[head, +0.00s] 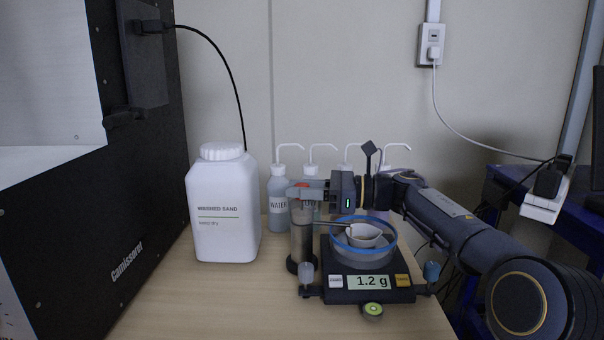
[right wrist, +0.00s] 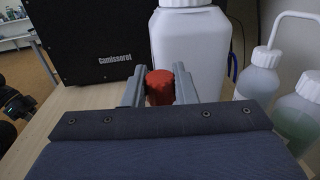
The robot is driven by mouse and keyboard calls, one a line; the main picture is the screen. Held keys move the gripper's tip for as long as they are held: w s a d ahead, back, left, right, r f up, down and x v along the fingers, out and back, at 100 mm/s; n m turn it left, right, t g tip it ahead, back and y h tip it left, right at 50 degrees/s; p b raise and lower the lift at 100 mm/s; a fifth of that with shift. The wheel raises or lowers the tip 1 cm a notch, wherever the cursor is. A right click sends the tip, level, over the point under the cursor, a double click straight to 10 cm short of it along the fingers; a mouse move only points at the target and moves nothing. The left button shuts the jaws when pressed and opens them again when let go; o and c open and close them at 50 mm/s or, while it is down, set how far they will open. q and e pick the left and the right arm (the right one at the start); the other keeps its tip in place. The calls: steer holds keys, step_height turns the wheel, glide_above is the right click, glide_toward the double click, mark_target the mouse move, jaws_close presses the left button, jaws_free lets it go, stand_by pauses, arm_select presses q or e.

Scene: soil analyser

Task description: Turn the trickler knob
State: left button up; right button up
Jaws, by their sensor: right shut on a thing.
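The trickler (head: 301,240) is a clear upright tube on a dark foot, left of the balance (head: 345,292). Its thin spout reaches over a white weighing boat (head: 362,238) on the balance pan. The balance display reads 1.2 g. The red trickler knob (right wrist: 159,86) sits between the two grey fingers of my right gripper (right wrist: 159,90) in the right wrist view. My right gripper (head: 300,190) is shut on the knob at the top of the tube in the head view, hiding most of it. My left gripper is not in view.
A large white washed sand bottle (head: 223,215) stands left of the trickler. Several wash bottles (head: 278,200) stand close behind my right gripper. A tall black machine (head: 120,220) fills the left side. The wooden table (head: 190,305) is clear at the front left.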

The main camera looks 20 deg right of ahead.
steer(key=n+g+p, duration=0.3)
steer(key=g+p, duration=0.2)
steer(key=n+g+y+p, duration=0.1)
steer(key=n+g+p, duration=0.2)
steer(key=g+p, duration=0.2)
steer(key=shift+r+n+g, duration=0.2)
steer(key=shift+n+g, duration=0.1)
steer(key=shift+n, duration=0.1)
steer(key=shift+f+n+g+p, duration=0.2)
steer(key=shift+n+g+p, duration=0.2)
steer(key=shift+g+p, duration=0.3)
steer(key=o, duration=1)
